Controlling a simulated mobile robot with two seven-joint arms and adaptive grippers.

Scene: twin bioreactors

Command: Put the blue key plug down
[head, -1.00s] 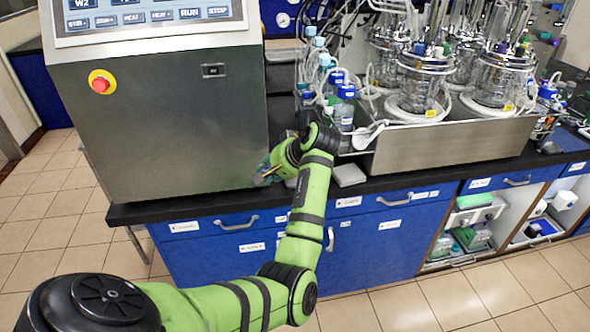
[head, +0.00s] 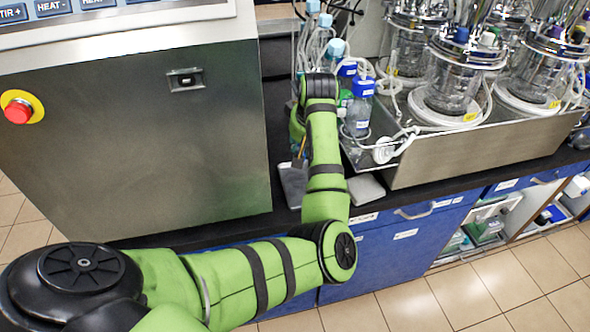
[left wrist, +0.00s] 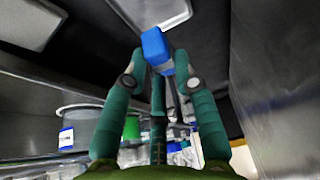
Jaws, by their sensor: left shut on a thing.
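The blue key plug (left wrist: 153,42) shows in the left wrist view as a small blue block between the fingertips of my left gripper (left wrist: 160,66). The teal fingers are shut on it. The plug is over or near the dark bench top; I cannot tell whether it touches. In the head view my green left arm hides the plug and most of the gripper, which is over the bench between the steel cabinet (head: 130,130) and the bottles. My right gripper is in neither view.
Two grey pads, left (head: 293,185) and right (head: 365,189), lie on the black bench (head: 255,221). A blue-capped bottle (head: 359,112) stands close right of my arm. A steel tray (head: 470,150) holds several glass reactors. The cabinet has a small dark slot (head: 185,80).

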